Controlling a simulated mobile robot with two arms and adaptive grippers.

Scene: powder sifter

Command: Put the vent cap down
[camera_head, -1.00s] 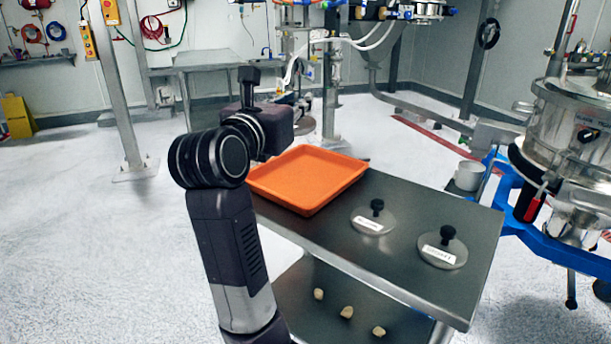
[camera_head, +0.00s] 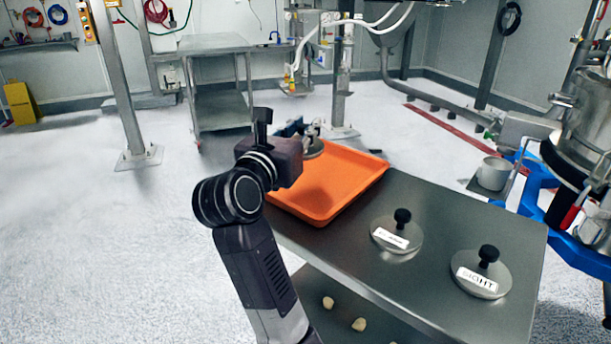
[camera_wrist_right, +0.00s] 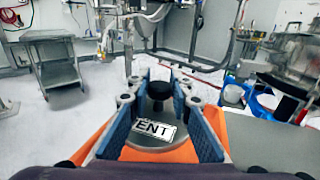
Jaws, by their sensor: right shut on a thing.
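The vent cap (camera_wrist_right: 153,147) is a grey disc with a black knob and a white label reading "ENT". My right gripper (camera_wrist_right: 160,84) has its blue-padded fingers either side of the knob and is shut on the cap. In the head view the right gripper (camera_head: 300,130) and part of the cap (camera_head: 314,150) show over the far left part of the orange tray (camera_head: 345,190), partly hidden by my wrist. I cannot tell whether the cap touches the tray. My left gripper is not in view.
The tray lies on a steel table (camera_head: 440,215). A steel vessel with a blue frame (camera_head: 560,235) stands to the right. Small pale pieces (camera_head: 358,324) lie on the lower shelf.

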